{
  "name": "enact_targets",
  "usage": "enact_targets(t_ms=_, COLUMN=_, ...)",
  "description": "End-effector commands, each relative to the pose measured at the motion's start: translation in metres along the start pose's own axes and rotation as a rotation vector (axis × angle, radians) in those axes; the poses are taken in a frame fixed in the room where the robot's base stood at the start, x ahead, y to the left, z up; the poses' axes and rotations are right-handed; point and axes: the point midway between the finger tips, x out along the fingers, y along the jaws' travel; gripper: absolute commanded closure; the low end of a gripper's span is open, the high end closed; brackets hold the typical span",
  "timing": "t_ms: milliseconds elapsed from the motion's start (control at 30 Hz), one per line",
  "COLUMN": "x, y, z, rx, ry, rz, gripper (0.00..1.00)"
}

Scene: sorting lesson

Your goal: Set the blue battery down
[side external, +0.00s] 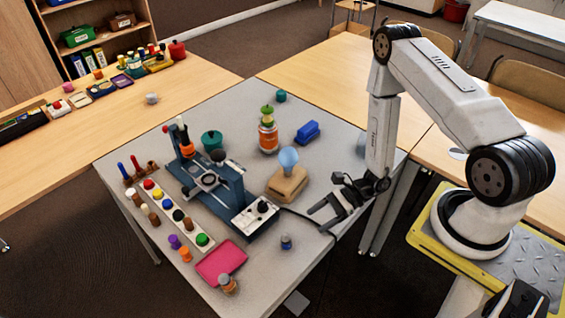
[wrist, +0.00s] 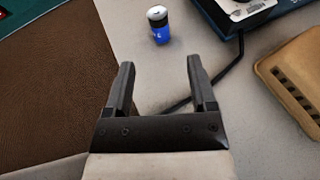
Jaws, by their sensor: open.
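The blue battery (side external: 286,242) stands upright on the grey table (side external: 322,180), near its front corner. In the wrist view the battery (wrist: 160,27) shows a blue body and a silver-grey top, just ahead of the fingertips and in line with the gap between them. My gripper (side external: 318,218) is open, to the right of the battery and apart from it. In the wrist view my gripper (wrist: 160,65) has nothing between its fingers.
A blue device (side external: 222,190) with a white panel stands left of the battery. A tan block (side external: 287,184) with a light blue bulb stands behind it. A dark cable (wrist: 228,75) runs on the table beside my right finger. A pink tray (side external: 220,262) lies at the front left.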

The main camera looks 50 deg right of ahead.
Motion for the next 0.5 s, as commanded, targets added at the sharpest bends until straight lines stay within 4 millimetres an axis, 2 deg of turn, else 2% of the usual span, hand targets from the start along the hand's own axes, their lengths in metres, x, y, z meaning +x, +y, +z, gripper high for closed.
enact_targets(t_ms=200, x=-0.013, y=0.000, z=0.000, rx=0.000, ry=0.000, rz=-0.001, gripper=0.28)
enact_targets(t_ms=500, x=-0.015, y=0.001, z=0.000, rx=0.000, ry=0.000, rz=0.000, gripper=0.28)
